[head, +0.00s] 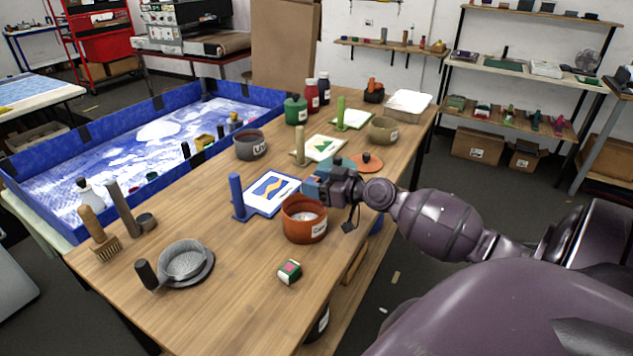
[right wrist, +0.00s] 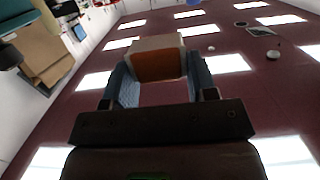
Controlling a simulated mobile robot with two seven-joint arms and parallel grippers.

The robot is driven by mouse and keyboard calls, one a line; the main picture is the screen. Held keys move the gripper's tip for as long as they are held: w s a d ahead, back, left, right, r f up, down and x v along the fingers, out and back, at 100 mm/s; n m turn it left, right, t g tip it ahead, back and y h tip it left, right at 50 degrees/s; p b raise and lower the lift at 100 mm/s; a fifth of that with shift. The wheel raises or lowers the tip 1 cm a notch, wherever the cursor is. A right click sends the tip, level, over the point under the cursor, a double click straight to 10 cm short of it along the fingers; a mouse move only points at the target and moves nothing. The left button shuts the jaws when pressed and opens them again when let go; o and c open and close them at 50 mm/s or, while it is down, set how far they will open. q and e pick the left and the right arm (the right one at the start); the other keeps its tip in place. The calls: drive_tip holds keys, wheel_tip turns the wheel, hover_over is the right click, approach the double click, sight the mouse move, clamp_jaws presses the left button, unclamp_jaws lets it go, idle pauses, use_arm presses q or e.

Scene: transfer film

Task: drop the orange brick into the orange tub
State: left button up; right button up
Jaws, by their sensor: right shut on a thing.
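The orange tub (head: 304,228) stands upright on the wooden table near its right edge, with a white label and something pale inside. My right gripper (head: 316,186) is just above and behind the tub's right rim, its blue fingers pointing left. In the right wrist view, my right gripper (right wrist: 157,82) is shut on the orange brick (right wrist: 160,66), which has an orange face and a paler top side. In the head view I cannot make out the brick clearly at the fingers. My left gripper is not in view.
A blue-framed print (head: 270,193) lies left of the tub. A green, white and red cube (head: 289,271) lies in front. Bare wood (head: 225,235) lies between strainer and tub.

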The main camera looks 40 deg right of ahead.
drive_tip(key=o, duration=1)
drive_tip(key=shift+s, duration=0.1)
drive_tip(key=b+v, duration=0.3)
drive_tip(key=v, duration=0.7)
drive_tip(key=shift+s+d+b, duration=0.1)
drive_tip(key=shift+s+b, duration=0.2)
